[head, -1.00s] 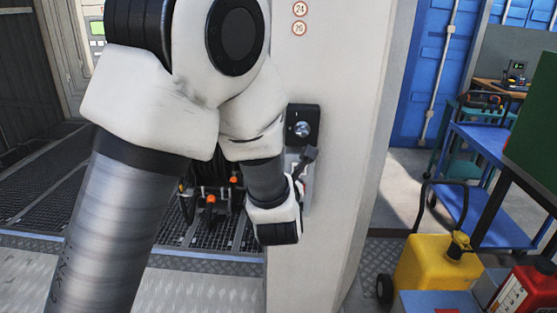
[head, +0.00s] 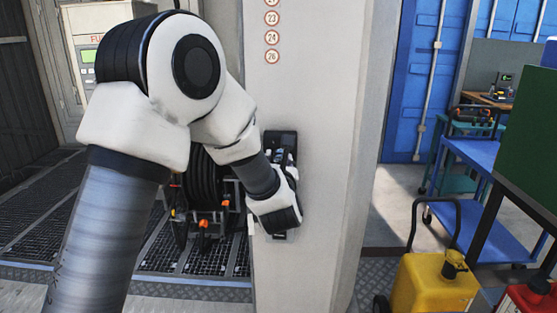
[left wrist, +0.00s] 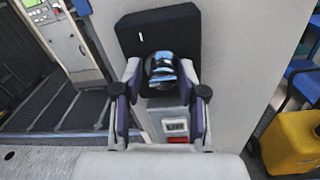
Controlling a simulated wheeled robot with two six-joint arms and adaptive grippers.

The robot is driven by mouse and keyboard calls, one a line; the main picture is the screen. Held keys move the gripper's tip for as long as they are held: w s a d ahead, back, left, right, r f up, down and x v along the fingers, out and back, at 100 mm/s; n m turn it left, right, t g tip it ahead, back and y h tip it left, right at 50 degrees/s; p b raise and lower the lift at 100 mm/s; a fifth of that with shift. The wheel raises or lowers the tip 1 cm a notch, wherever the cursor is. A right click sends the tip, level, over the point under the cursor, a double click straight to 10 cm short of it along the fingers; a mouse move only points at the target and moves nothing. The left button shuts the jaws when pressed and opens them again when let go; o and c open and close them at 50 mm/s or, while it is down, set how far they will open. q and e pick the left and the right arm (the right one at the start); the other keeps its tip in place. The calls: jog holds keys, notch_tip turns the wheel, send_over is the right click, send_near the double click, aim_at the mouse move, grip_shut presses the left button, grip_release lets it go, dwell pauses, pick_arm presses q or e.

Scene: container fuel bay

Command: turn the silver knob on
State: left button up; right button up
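The silver knob (left wrist: 162,70) sits on a black square plate (left wrist: 150,30) on the pale pillar. In the left wrist view it shows bright and bluish between the two fingertips of my left gripper (left wrist: 161,78). The fingers stand apart, one on each side of the knob; a narrow gap seems to show, and I cannot tell whether either touches it. In the head view my left gripper (head: 281,158) is in front of the plate (head: 285,138) and hides most of the knob. My right gripper is not in view.
A grey box with a small window and red label (left wrist: 178,127) is below the knob. The pillar (head: 325,110) has round number stickers. A hose reel (head: 203,185) stands left of it. A yellow can (head: 435,285) and blue cart (head: 495,175) stand to the right.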

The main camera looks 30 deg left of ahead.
pick_arm(q)
jog(key=shift+w+d, duration=0.1)
grip_shut()
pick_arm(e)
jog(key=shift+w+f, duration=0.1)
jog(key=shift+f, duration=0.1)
pick_arm(q)
jog(key=shift+f+m+b, duration=0.15)
jog(key=shift+m+b, duration=0.65)
jog(key=shift+b, duration=0.25)
jog(key=shift+m+b, duration=1.05)
jog(key=shift+m, duration=0.15)
jog(key=m+b, duration=0.3)
jog(key=m, duration=0.5)
jog(key=shift+w+d+t, duration=0.1)
jog(key=shift+t, duration=0.2)
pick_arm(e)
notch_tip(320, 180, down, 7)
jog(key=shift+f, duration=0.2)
pick_arm(q)
jog(key=shift+r, duration=0.2)
